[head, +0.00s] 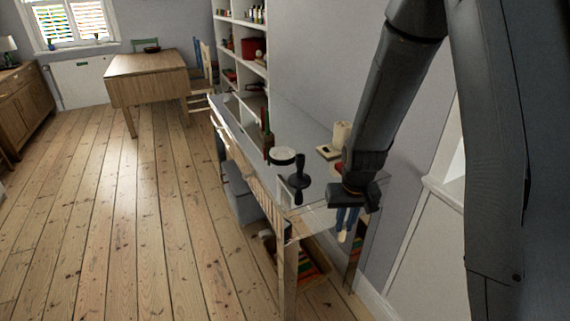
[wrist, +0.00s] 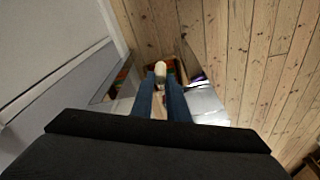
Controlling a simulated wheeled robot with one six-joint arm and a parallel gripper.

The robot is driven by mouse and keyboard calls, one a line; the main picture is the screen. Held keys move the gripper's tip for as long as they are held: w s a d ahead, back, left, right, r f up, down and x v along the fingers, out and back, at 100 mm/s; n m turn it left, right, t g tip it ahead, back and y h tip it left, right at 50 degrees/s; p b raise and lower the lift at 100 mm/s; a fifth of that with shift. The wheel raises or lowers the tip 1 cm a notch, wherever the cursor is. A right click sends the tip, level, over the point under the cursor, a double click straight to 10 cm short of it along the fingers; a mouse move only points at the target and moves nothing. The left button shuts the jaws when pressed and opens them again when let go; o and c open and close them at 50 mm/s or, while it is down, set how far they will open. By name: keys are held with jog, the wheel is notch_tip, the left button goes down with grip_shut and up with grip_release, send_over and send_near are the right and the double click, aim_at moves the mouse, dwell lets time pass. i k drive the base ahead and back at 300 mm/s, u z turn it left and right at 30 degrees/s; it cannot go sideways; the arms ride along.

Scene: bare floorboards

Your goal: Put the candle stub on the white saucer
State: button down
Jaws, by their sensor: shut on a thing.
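My gripper (head: 345,222) is at the right end of the narrow table, with its blue fingers pointing down. It is shut on the cream candle stub (head: 342,237), which sticks out below the fingertips. In the wrist view the candle stub (wrist: 161,69) shows between the ends of the two blue fingers (wrist: 160,90). A round white-topped thing with a dark edge (head: 283,153) sits on the table, left of and farther than my gripper. It may be the white saucer, but I cannot tell for sure.
The narrow table (head: 232,119) runs along the wall. A dark stand (head: 298,178), a bottle (head: 267,134) and a cream cylinder (head: 341,134) stand on it. A basket of books (head: 309,264) is below. Bare floorboards lie to the left.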

aim_at(283, 154)
jog(key=k, duration=0.15)
jog(key=u, duration=1.85)
jog(key=i, duration=3.45)
jog(key=z, duration=4.05)
